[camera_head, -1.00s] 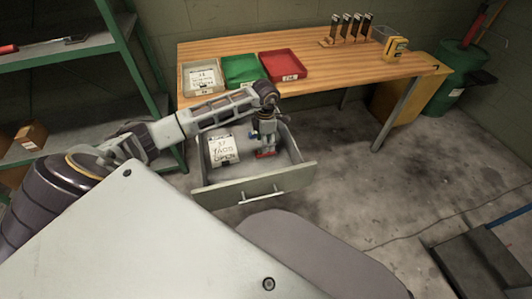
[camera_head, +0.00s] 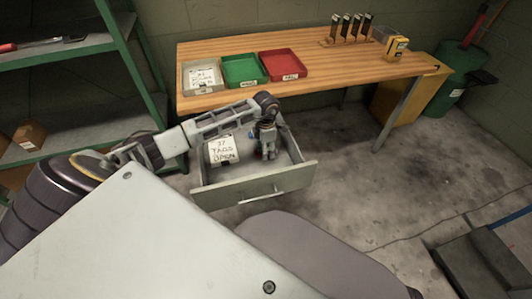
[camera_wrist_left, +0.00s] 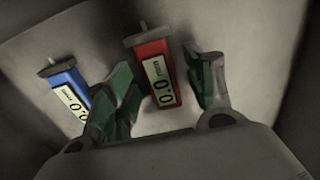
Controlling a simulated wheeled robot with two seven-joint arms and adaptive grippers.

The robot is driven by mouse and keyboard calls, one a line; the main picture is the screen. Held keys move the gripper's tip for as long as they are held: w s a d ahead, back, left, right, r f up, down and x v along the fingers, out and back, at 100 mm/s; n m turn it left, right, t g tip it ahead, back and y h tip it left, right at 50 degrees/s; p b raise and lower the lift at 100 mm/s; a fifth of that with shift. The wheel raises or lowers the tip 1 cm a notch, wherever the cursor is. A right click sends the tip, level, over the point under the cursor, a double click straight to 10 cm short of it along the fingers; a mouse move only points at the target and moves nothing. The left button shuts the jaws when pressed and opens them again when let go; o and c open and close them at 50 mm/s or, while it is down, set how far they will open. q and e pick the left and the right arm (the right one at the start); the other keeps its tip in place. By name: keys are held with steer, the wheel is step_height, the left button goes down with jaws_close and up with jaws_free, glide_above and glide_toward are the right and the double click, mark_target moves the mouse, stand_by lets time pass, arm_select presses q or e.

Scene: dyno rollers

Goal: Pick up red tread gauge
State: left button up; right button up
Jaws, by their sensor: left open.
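A red tread gauge (camera_wrist_left: 156,72) with a pale display reading 0.0 lies in the open drawer (camera_head: 254,188). In the left wrist view it sits between the two green-padded fingers of my left gripper (camera_wrist_left: 168,92). The fingers are apart, with a visible gap on the gauge's right side; the left finger is close to its left side. A blue tread gauge (camera_wrist_left: 68,86) lies to the left, partly covered by the left finger. In the head view my left gripper (camera_head: 267,154) points down into the drawer and hides most of the red gauge. My right gripper is not in view.
A card with handwriting (camera_head: 222,150) lies in the drawer's left part. The drawer walls surround the gripper. On the wooden bench (camera_head: 330,62) stand a grey tray (camera_head: 186,82), a green tray (camera_head: 240,68), a red tray (camera_head: 284,64) and several upright black-topped items (camera_head: 350,26).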

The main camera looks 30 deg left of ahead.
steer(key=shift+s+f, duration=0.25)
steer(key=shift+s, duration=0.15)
arm_select(q)
steer(key=c, duration=1.1)
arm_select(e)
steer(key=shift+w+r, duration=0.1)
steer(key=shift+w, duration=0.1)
arm_select(q)
steer(key=shift+r, duration=0.1)
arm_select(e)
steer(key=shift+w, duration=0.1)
arm_select(q)
steer(key=shift+r, duration=0.6)
step_height(320, 180, up, 9)
steer(key=shift+f+p, duration=0.2)
steer(key=shift+p, duration=0.8)
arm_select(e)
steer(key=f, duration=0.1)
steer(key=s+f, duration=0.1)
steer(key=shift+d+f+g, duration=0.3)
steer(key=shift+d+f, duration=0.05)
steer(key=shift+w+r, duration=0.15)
